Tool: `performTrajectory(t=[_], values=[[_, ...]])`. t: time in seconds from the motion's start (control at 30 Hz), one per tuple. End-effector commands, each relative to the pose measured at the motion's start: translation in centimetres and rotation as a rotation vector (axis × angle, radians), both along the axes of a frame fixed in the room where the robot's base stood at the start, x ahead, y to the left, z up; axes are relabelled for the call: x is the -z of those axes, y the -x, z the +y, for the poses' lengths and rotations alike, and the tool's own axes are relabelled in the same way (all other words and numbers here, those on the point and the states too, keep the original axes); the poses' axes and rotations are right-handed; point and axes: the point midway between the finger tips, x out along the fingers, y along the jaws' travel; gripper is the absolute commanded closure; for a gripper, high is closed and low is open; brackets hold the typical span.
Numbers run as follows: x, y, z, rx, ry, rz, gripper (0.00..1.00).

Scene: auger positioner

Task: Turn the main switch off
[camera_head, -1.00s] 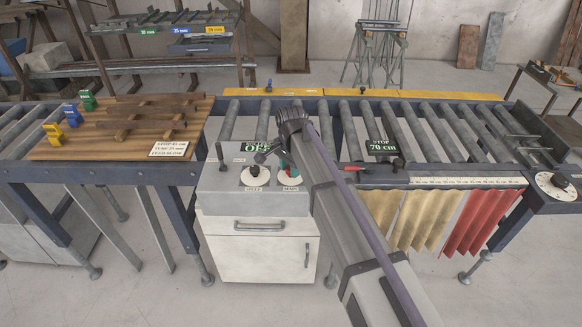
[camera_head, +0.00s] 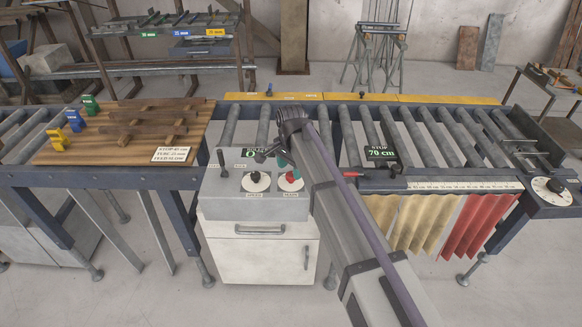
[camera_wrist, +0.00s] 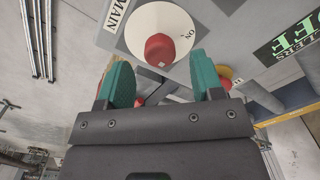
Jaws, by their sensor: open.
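The main switch is a red knob on a white round dial, on the grey control box (camera_head: 225,205), above a MAIN label. In the head view the knob (camera_head: 291,178) shows just below my gripper (camera_head: 280,160), which partly covers its dial. In the wrist view the red knob (camera_wrist: 160,50) shows at the gap between the green fingertips of my gripper (camera_wrist: 163,72). The fingers are open, one on each side, with nothing between them that I can see gripped. An ON label (camera_wrist: 188,31) is on the dial's right side. Contact with the knob cannot be told.
A second dial with a dark knob (camera_head: 256,181) is left of the main switch. An upright lever (camera_head: 221,160) stands at the box's left. A green-lettered display (camera_head: 250,153) behind is partly hidden.

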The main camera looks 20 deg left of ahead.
Motion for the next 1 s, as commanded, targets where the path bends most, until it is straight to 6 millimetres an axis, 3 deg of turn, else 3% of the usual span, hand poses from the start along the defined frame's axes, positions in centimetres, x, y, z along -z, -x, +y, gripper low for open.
performTrajectory(t=[0.03,0.1,0.3,0.83,0.93,0.97,1.0], values=[[-2.5,0.0,0.0,0.000,0.000,0.000,0.39],[-4.4,0.0,0.0,0.000,0.000,0.000,0.39],[-8.1,0.0,0.0,0.000,0.000,0.000,0.39],[-8.0,0.0,0.0,-0.020,0.000,0.000,0.39],[-8.0,0.4,-0.3,-0.180,0.000,0.000,0.39],[-8.0,1.5,-1.0,-0.266,0.000,0.000,0.39],[-7.6,3.7,-3.1,-0.400,0.001,0.001,0.39]])
